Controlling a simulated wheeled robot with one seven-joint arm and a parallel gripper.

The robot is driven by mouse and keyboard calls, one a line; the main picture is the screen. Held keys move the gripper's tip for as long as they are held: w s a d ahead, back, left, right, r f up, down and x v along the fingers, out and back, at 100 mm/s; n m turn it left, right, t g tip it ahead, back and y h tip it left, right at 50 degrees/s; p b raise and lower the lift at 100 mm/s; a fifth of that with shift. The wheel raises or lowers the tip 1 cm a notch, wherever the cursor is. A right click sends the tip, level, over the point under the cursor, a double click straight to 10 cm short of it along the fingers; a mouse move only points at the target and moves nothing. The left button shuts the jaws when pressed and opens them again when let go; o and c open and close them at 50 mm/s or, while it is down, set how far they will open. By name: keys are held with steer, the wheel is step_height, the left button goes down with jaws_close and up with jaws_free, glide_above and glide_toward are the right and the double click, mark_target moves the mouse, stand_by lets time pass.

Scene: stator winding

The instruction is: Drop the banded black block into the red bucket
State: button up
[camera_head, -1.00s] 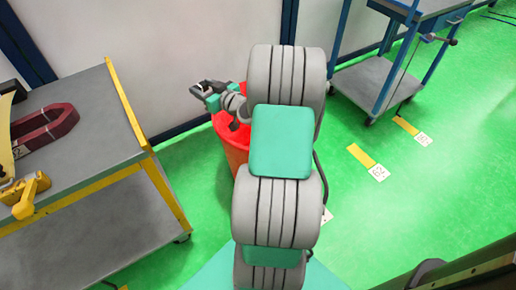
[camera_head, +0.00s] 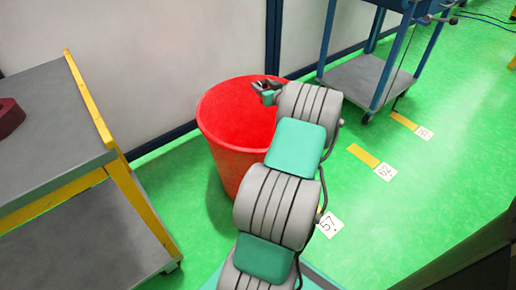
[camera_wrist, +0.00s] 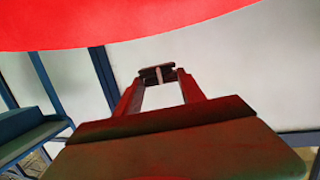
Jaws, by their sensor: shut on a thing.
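The red bucket (camera_head: 228,160) stands on the floor by the wall, its open top largely in view. My gripper (camera_head: 262,86) is at the bucket's back right rim in the head view, with the arm reaching in from the lower right. In the wrist view my gripper (camera_wrist: 158,74) is shut on a small dark block (camera_wrist: 152,71) with a lighter stripe, held at the fingertips. The block is too small in the head view to make out its bands. Red of the bucket (camera_wrist: 150,22) fills the top of the wrist view.
A grey workbench (camera_head: 45,125) with yellow edges stands at the left, a dark red part at its far left. A blue-framed cart (camera_head: 365,80) stands at the back right. Green floor with numbered markers (camera_head: 384,171) is open on the right.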

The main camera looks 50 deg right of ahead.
steer(key=shift+f+b, duration=0.35)
steer(key=shift+f, duration=1.1)
steer(key=o, duration=1.4)
steer(key=p+v, duration=0.2)
steer(key=v, duration=0.6)
